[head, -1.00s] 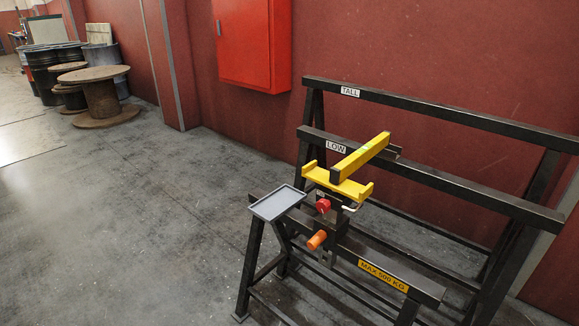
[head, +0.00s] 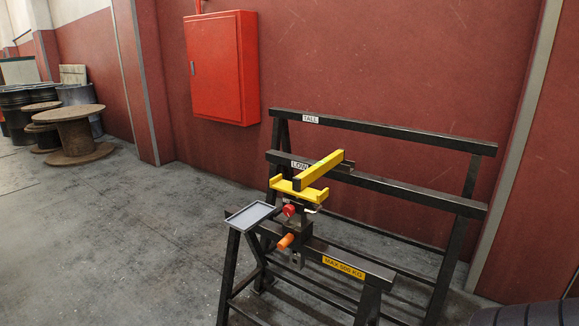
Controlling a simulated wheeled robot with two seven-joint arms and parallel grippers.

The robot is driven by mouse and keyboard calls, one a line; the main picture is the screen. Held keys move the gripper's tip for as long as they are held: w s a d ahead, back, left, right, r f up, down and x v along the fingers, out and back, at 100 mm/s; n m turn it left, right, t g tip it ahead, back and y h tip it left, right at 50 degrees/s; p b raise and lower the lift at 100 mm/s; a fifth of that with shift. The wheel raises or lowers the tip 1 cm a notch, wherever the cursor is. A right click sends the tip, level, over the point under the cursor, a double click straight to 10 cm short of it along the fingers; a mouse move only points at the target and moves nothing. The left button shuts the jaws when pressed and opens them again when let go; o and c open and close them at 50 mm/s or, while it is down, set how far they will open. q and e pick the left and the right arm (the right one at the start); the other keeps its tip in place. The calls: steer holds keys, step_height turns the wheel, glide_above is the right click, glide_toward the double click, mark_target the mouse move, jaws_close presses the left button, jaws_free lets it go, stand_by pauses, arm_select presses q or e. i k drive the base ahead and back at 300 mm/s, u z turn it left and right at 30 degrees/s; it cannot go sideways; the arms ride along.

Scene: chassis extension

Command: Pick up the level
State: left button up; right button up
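The level (head: 319,171) is a yellow bar in the middle of the head view. It lies across the top of a black metal stand, just above a yellow cradle (head: 299,192) with raised ends. Its near end is dark and its far end reaches toward the beam labelled LOW. Whether it touches the cradle is hard to tell. Neither of my grippers shows in the head view.
The black stand (head: 345,262) has stepped beams labelled LOW and TALL. A small grey tray (head: 250,216), a red knob (head: 289,210) and an orange handle (head: 285,241) sit near the level. A red wall cabinet (head: 224,68) hangs behind.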

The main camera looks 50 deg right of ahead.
mark_target(303, 179)
steer(key=u, duration=0.15)
steer(key=i, duration=2.05)
steer(key=z, duration=1.4)
steer(key=i, duration=1.1)
steer(key=z, duration=1)
